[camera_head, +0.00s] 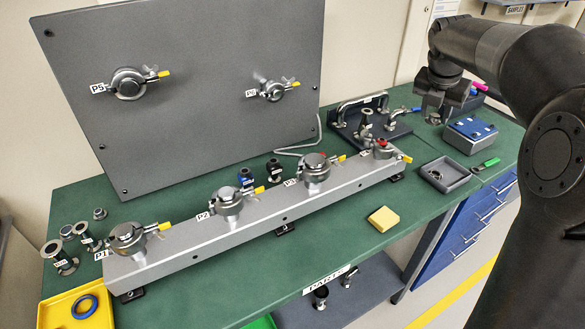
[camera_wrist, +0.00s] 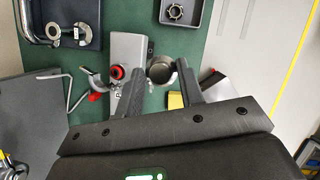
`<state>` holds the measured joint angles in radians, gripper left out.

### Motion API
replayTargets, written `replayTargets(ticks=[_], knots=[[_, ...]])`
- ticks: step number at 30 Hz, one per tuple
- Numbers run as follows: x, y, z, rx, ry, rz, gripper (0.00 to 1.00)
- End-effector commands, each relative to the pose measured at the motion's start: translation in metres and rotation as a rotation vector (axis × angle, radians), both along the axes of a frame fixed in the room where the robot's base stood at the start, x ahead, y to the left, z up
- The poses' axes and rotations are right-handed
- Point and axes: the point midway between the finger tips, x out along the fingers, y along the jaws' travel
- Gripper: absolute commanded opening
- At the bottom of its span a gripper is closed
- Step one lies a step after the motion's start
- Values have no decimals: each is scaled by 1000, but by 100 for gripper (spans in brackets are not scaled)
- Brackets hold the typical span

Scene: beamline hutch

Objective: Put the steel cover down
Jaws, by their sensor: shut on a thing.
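The steel cover (camera_wrist: 161,70) is a short, round metal cup or ring. In the wrist view it sits between the two fingertips of my gripper (camera_wrist: 163,86). My gripper is shut on it and holds it beside the end of the grey rail. In the head view my gripper (camera_head: 434,112) hangs above the far right of the bench, and I cannot make out the cover clearly there. The rail-end port (camera_head: 383,149) has a red piece on top; this red piece (camera_wrist: 117,72) also shows in the wrist view, left of the cover.
A grey tray (camera_head: 461,182) with a small ring stands right of the rail (camera_head: 262,212). A yellow block (camera_head: 383,219) lies in front. A blue box (camera_head: 470,130) and a plate with a handle (camera_head: 349,124) are behind. Green bench surface is free around the yellow block.

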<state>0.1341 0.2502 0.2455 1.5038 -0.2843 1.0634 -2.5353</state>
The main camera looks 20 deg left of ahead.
Motion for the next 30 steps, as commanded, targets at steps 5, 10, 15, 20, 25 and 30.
replayTargets(ticks=[5,10,15,20,25,30], knots=[[-19,15,-14,-1,2,-116,12],[-48,31,-34,-3,2,-303,12],[-80,44,-53,-4,1,-509,12],[-113,55,-72,-3,1,-720,12],[-153,63,-91,-5,0,-966,12],[-197,68,-109,-4,-1,-1220,12]])
